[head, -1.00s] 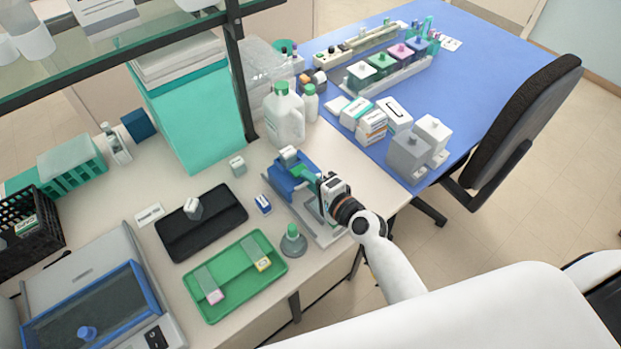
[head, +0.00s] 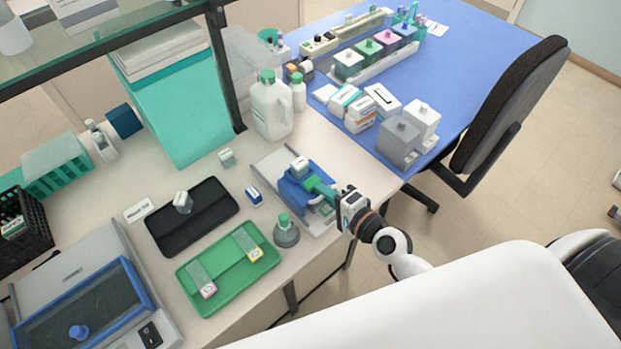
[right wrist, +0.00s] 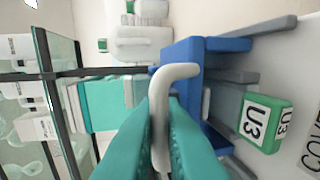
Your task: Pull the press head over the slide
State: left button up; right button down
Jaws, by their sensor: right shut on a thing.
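The press has a blue press head (head: 297,197) on a grey base (head: 268,160); the base's far end is bare. My right gripper (head: 317,186) reaches it from the lower right. In the right wrist view its teal fingers (right wrist: 166,112) are shut on the pale bent handle (right wrist: 178,71) of the blue press head (right wrist: 205,50). A slide with a green end marked U3 (right wrist: 262,122) lies beside the head on the press; the rest of it is hidden, so I cannot tell how much the head covers. My left gripper is not in view.
A grey bottle with a green cap (head: 286,232) stands close to the press's near side. A white jug (head: 270,108) stands behind.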

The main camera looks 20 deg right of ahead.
jog(key=shift+s+f, duration=0.15)
jog(key=c, duration=1.9)
grip_release()
jog(key=shift+s+d, duration=0.1)
jog(key=shift+s, duration=0.05)
jog(key=shift+s+d, duration=0.2)
jog(key=shift+s, duration=0.3)
jog(key=shift+r+b+v, duration=0.1)
jog(key=shift+b+v, duration=1.1)
jog(key=shift+v, duration=1.6)
jog(key=shift+r+b+v, duration=0.15)
jog(key=shift+b+v, duration=1)
jog(key=shift+v, duration=1.6)
jog(key=shift+w+f, duration=0.1)
